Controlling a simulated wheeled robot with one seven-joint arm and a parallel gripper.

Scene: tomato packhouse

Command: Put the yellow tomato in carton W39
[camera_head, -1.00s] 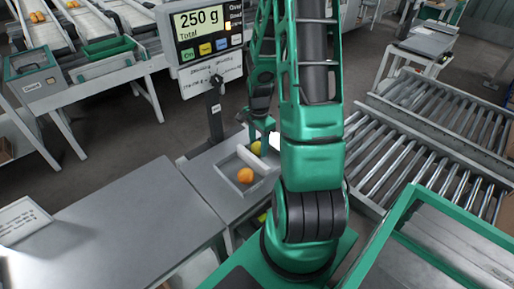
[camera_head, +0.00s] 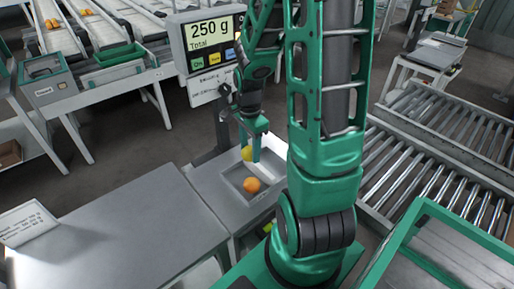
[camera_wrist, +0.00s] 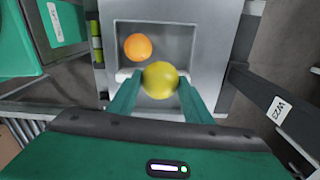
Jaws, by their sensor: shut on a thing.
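My gripper (camera_wrist: 159,95) is shut on the yellow tomato (camera_wrist: 161,80), which sits between the two green fingers in the wrist view. In the head view the yellow tomato (camera_head: 246,153) shows under my gripper (camera_head: 253,148), partly hidden by a finger, at the back of the weighing tray (camera_head: 273,203). It appears to be above the tray; the exact gap is hard to judge. No carton label reading W39 can be made out.
An orange tomato (camera_head: 251,185) lies in the weighing tray. The scale display (camera_head: 213,38) behind reads 250 g.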

